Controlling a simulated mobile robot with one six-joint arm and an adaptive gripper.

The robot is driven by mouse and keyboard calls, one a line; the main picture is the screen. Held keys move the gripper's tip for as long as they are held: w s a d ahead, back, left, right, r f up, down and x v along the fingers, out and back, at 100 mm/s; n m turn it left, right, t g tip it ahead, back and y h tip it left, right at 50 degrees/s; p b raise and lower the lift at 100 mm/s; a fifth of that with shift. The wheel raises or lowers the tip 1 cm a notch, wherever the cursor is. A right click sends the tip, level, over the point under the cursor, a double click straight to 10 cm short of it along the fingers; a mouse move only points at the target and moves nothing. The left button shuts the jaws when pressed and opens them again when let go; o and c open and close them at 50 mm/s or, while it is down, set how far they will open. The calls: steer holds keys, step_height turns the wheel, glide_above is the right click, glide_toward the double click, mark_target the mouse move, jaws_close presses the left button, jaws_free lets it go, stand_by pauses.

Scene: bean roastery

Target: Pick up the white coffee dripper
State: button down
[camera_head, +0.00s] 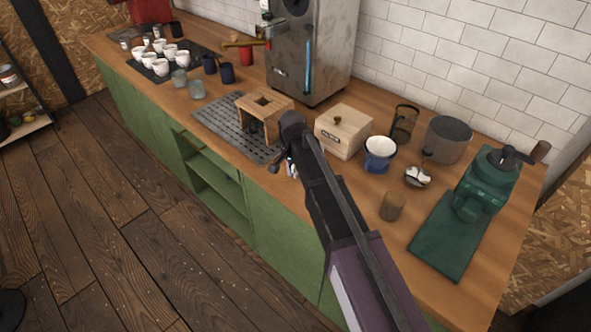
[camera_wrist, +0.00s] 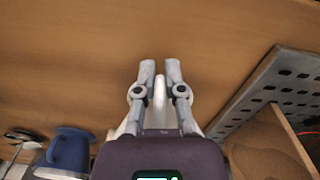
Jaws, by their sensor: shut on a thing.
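My gripper (camera_wrist: 160,70) is shut on the white coffee dripper (camera_wrist: 159,92) in the wrist view. A narrow white part, perhaps its handle, sits between the two grey fingers. More of its white body shows beside the fingers, and my wrist hides the rest. In the head view my gripper (camera_head: 284,164) is at the counter's front edge, just in front of the dark perforated mat. My arm hides most of the dripper there. I cannot tell whether the dripper touches the counter.
A wooden stand (camera_head: 274,103) is on the perforated mat (camera_head: 219,118). A wooden box (camera_head: 343,135), a blue pot (camera_head: 379,157), a small wooden cup (camera_head: 392,207) and a green grinder (camera_head: 484,190) stand to the right. White cups (camera_head: 161,67) stand at the far left.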

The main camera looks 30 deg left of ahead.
steer(key=shift+r+p, duration=1.75)
steer(key=shift+r, duration=0.1)
steer(key=s+d+r+p, duration=0.1)
steer(key=s+d, duration=0.9)
steer(key=s, duration=0.2)
steer(key=shift+s, duration=0.3)
steer(key=shift+r, duration=0.1)
